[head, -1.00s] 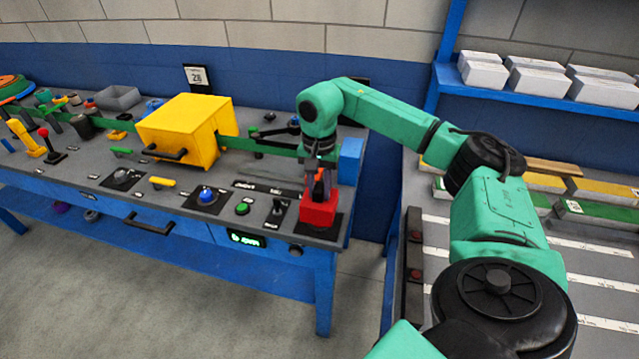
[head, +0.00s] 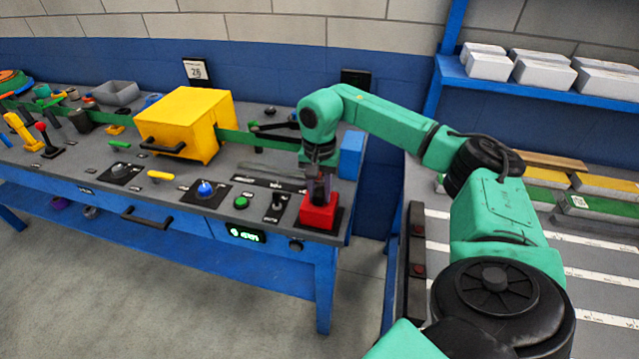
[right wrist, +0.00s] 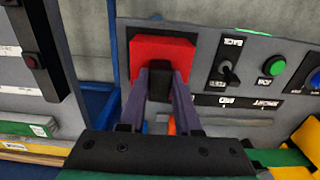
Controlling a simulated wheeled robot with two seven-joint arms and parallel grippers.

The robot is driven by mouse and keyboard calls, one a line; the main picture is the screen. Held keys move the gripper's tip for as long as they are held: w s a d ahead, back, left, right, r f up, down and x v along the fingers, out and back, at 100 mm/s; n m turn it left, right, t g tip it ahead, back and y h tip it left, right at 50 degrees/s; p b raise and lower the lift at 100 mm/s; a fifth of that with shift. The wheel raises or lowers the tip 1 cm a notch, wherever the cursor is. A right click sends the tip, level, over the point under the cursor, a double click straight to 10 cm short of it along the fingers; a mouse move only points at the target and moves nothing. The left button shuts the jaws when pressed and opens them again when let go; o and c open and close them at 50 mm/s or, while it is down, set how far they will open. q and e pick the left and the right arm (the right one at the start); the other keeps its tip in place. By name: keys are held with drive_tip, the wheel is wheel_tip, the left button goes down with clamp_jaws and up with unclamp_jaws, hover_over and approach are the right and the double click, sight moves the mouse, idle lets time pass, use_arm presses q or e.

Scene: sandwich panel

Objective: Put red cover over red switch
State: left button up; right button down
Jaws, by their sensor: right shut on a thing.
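The red cover (head: 319,212) is a red box on a dark plate at the right front corner of the workbench. It also shows in the right wrist view (right wrist: 150,52), at the far end of the fingers. My right gripper (head: 321,190) points down at it from above. In the right wrist view its fingers (right wrist: 160,80) come together at the cover, around a dark piece, and are shut on it. I cannot make out the red switch apart from the cover. A bit of orange (right wrist: 172,125) shows between the fingers. My left gripper is not in view.
Left of the cover are a black toggle (head: 276,208), a green button (head: 241,202) and a blue knob (head: 204,190). A yellow box (head: 188,125) stands behind them. A blue block (head: 351,154) is behind my gripper. The bench's right edge is close.

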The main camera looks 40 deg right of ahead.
drive_tip(key=shift+f, duration=0.15)
drive_tip(key=c, duration=0.5)
unclamp_jaws()
wheel_tip(320, 180, up, 9)
drive_tip(key=p, duration=0.7)
drive_tip(key=shift+f, duration=0.25)
